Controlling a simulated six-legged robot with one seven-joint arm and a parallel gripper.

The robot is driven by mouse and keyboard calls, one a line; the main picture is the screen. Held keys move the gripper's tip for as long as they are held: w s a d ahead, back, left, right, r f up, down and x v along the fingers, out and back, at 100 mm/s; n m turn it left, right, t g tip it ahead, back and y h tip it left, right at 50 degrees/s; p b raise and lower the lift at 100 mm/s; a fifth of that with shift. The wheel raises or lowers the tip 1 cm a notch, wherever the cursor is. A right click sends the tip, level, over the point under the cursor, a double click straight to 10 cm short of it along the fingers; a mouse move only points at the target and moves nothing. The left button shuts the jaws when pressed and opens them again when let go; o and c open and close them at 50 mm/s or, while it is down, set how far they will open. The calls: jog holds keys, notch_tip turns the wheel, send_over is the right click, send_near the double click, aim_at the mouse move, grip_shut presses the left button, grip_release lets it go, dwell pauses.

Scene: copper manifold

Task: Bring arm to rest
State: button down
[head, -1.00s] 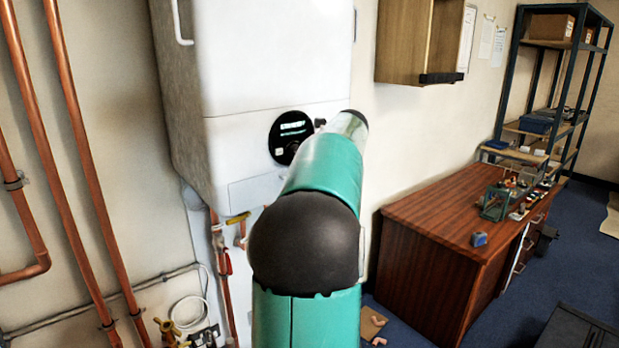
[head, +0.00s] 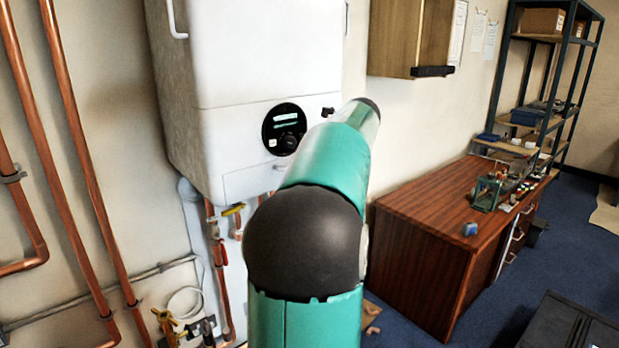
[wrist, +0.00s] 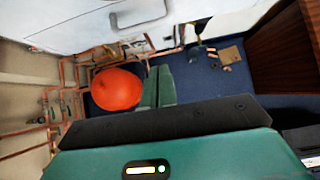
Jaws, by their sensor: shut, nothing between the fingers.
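My gripper (wrist: 158,72) shows in the wrist view as two green fingers side by side, closed together with nothing between them. It points out over the blue floor, with no object touching it that I can see. In the head view, my green arm with its black rounded joint rises from the bottom centre and reaches forward in front of the white boiler (head: 255,70). My gripper is hidden from the head view behind the arm.
Copper pipes (head: 68,120) run along the left wall, with a brass valve (head: 167,325) low down. A wooden desk (head: 425,260) with small items stands right, near a metal shelf (head: 505,100). A round orange thing (wrist: 116,89) lies left of my fingers in the wrist view.

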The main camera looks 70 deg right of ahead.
jog(key=v, duration=0.4)
jog(key=shift+w+d+r, duration=0.1)
jog(key=shift+w+r, duration=0.05)
jog(key=shift+r, duration=0.05)
jog(key=w+a+f+n+y, duration=0.15)
jog(key=w+a+n, duration=0.4)
jog(key=a, duration=0.55)
jog(key=w+a+f+n+g+y, duration=0.15)
jog(key=w+a+n, duration=0.25)
jog(key=a+n, duration=0.45)
jog(key=w+a+f+n+t, duration=0.15)
jog(key=w+a+n, duration=0.35)
jog(key=a, duration=0.7)
jog(key=s+a+f+n, duration=0.3)
jog(key=a+f+n, duration=0.1)
jog(key=a+n, duration=0.3)
jog(key=s+a+f+n+g, duration=0.1)
jog(key=s+a+f+n, duration=0.2)
jog(key=a+n, duration=0.5)
jog(key=s+a+f+n+g, duration=0.1)
jog(key=s+a+f+n, duration=0.2)
jog(key=a, duration=0.7)
notch_tip(320, 180, down, 3)
jog(key=n, duration=0.4)
jog(key=shift+r+y, duration=0.2)
jog(key=shift+y, duration=0.1)
